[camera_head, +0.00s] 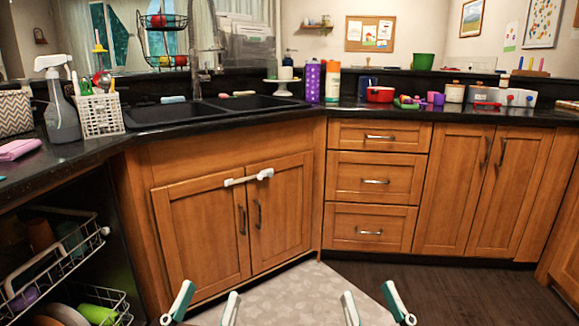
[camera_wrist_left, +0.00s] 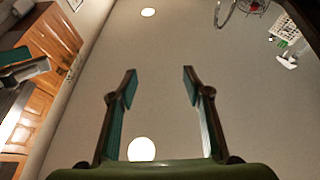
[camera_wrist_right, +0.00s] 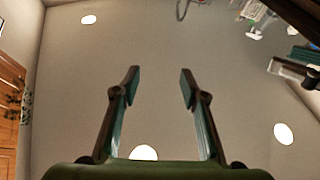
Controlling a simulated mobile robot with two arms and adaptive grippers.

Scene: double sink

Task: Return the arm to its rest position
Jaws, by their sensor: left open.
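My left gripper (camera_head: 204,304) is at the bottom edge of the head view, left of the middle, in front of the sink cabinet. Its two fingers stand apart with nothing between them, as the left wrist view (camera_wrist_left: 159,86) also shows. My right gripper (camera_head: 374,304) is at the bottom edge, right of the middle, over the light floor mat. Its fingers are also apart and empty in the right wrist view (camera_wrist_right: 159,86). Both wrist views look up past the fingers at the ceiling. Neither gripper touches anything.
The sink cabinet (camera_head: 180,215) has a white lock strap (camera_head: 248,177) across its doors. A pulled-out dish rack (camera_head: 60,262) stands at the left. The dark counter (camera_head: 345,108) carries a spray bottle (camera_head: 61,105), a purple bottle (camera_head: 313,82) and a red pot (camera_head: 380,94). The floor mat (camera_head: 290,296) is clear.

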